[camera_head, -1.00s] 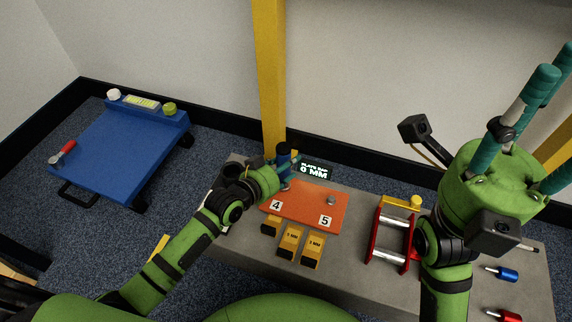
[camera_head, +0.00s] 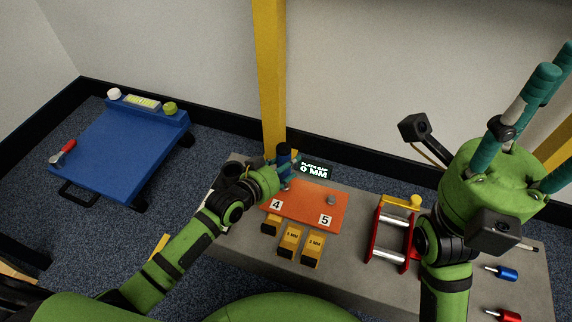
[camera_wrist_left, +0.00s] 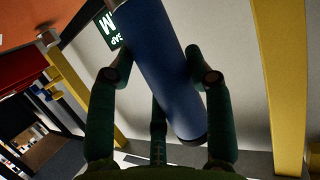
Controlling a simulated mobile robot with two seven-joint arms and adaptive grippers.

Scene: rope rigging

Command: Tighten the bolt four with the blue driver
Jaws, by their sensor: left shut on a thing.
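My left gripper (camera_head: 278,170) is shut on the blue driver (camera_head: 284,153), which stands roughly upright over the upper left of the orange plate (camera_head: 312,202). In the left wrist view the thick blue handle (camera_wrist_left: 165,65) lies between my teal fingers. The driver's lower end is by the grey metal at bolt four's place, above the label 4 (camera_head: 277,204). I cannot tell whether it touches the bolt, which is mostly hidden. Another bolt (camera_head: 332,200) shows above the label 5. My right gripper (camera_head: 535,120) is raised at the right, fingers spread and empty.
Yellow blocks (camera_head: 290,237) sit before the plate on the grey bench (camera_head: 350,275). A red frame with rollers (camera_head: 392,235) and a small blue-handled tool (camera_head: 507,274) lie to the right. A yellow post (camera_head: 270,80) rises close behind.

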